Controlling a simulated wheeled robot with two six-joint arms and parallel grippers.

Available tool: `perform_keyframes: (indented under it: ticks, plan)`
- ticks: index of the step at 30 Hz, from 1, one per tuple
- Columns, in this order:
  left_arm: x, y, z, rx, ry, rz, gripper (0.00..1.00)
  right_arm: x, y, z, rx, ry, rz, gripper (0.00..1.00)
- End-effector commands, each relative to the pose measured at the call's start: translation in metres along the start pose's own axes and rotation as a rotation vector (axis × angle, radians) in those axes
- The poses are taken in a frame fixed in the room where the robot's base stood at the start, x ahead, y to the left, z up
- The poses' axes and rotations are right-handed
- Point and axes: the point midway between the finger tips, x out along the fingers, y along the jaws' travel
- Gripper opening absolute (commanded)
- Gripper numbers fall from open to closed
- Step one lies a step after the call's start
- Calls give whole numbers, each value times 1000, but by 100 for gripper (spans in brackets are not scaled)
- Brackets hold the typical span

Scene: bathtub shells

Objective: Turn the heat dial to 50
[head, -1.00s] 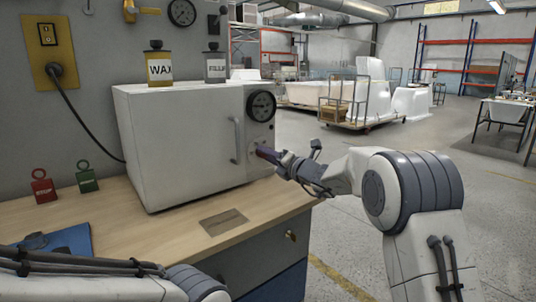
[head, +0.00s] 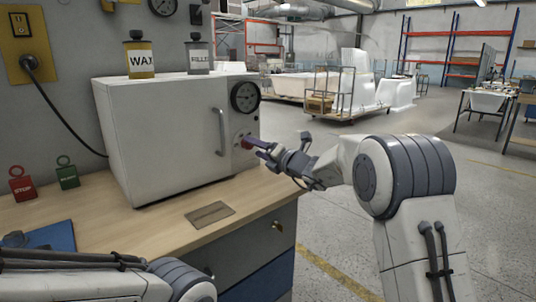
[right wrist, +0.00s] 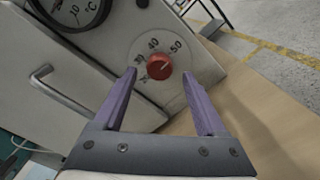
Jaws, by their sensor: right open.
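The heat dial is a red knob (right wrist: 159,66) on a pale round scale with 30, 40 and 50 readable in the right wrist view. Its pointer is too small to read surely. In the head view the dial (head: 245,142) sits low on the right of the white oven's front (head: 170,135), partly behind my fingers. My right gripper (head: 257,148) is open and empty in front of it. In the right wrist view its purple fingers (right wrist: 159,74) stand apart, one to each side of the knob, with no clear contact. My left gripper is out of view.
A round gauge (head: 244,96) is above the dial, and an upright door handle (head: 220,132) is left of it. The oven stands on a wooden bench (head: 150,225). Wax (head: 139,56) and filler (head: 198,55) containers stand on top. Open floor lies to the right.

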Motion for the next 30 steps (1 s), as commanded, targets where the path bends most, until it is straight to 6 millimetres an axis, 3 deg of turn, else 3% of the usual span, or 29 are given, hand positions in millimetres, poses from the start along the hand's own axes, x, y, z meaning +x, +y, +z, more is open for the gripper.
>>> perform_keyframes:
  ticks: [6,12,18,30]
  plan:
    - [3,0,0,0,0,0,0,-46,0,1,0,-3,-2,74]
    - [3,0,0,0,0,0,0,-77,-1,1,0,-2,-2,74]
    - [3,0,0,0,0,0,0,-87,-1,0,0,-1,-1,74]
    - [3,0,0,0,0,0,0,-87,0,0,0,0,-1,74]
